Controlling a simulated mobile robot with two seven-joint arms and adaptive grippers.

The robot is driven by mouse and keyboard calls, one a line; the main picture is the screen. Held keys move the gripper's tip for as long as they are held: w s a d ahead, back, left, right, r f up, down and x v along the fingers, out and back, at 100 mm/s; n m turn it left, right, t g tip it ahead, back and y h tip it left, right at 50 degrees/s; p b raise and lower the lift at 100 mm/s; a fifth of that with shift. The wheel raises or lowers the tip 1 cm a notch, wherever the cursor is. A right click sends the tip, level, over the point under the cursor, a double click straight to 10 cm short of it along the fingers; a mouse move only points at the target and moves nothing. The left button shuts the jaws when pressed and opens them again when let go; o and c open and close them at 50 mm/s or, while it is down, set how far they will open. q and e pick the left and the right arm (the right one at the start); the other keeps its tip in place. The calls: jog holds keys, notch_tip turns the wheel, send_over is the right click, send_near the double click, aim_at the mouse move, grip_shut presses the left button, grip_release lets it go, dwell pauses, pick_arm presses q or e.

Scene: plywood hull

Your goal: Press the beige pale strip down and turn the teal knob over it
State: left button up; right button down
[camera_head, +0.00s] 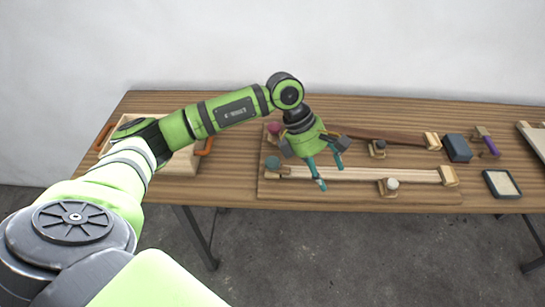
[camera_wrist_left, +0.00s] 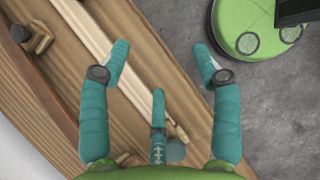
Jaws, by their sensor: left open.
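The pale beige strip (camera_head: 370,174) runs along the front of a wooden board; I cannot tell whether it lies fully flat. The teal knob (camera_head: 272,162) sits on a small block by the strip's left end. My left gripper (camera_head: 322,168) is open and empty, pointing down over the left part of the strip. In the left wrist view its teal fingers (camera_wrist_left: 160,75) are spread, and the strip (camera_wrist_left: 88,32) passes between and under them. A grey-teal knob (camera_wrist_left: 176,150) shows there, partly behind a finger. My right gripper is not in view.
A blue block (camera_head: 457,148) and a framed pad (camera_head: 502,184) lie right.

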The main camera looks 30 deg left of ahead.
aim_at(272, 161)
pick_arm(q)
jog(key=a+y, duration=0.2)
jog(key=a, duration=0.2)
jog(key=a+r+y, duration=0.1)
jog(key=a+y, duration=0.1)
jog(key=a, duration=0.3)
jog(key=a+y, duration=0.1)
jog(key=a, duration=0.4)
jog(key=shift+a+r+g+y, duration=0.2)
jog(key=shift+r+g+y, duration=0.05)
jog(key=shift+g+y, duration=0.15)
notch_tip(272, 161, down, 6)
jog(key=shift+r+p, duration=0.2)
jog(key=shift+p, duration=0.95)
jog(key=shift+f, duration=0.65)
jog(key=c, duration=1.1)
jog(key=shift+c, duration=0.3)
